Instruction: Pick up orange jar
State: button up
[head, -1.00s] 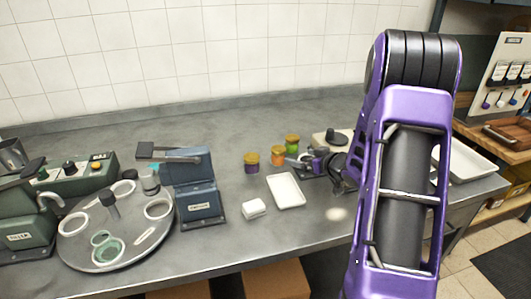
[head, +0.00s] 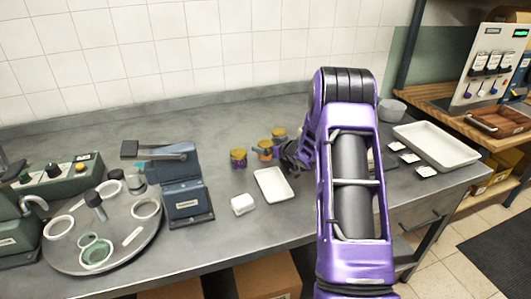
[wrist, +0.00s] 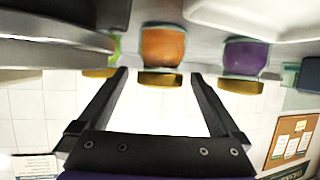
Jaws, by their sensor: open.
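The orange jar (head: 265,151) with a gold lid stands on the grey counter between the purple jar (head: 239,159) and the green jar (head: 279,137). In the wrist view, which looks upside down, the orange jar (wrist: 162,47) is centred just beyond the fingertips. My gripper (wrist: 160,75) is open and empty, with one finger to each side of the orange jar's line. In the head view, my gripper (head: 289,155) is right of the orange jar, partly hidden by my arm. The purple jar (wrist: 245,58) shows to the right in the wrist view.
A white tray (head: 273,185) and a small white block (head: 242,204) lie in front of the jars. A blue-grey device (head: 183,190) and a round carousel (head: 120,250) stand left. A larger white tray (head: 437,146) is at right. The counter behind the jars is clear.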

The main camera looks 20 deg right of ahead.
aim_at(262, 141)
jog(key=x, duration=0.4)
grip_shut()
dwell(0.4)
jog(key=shift+r, duration=0.1)
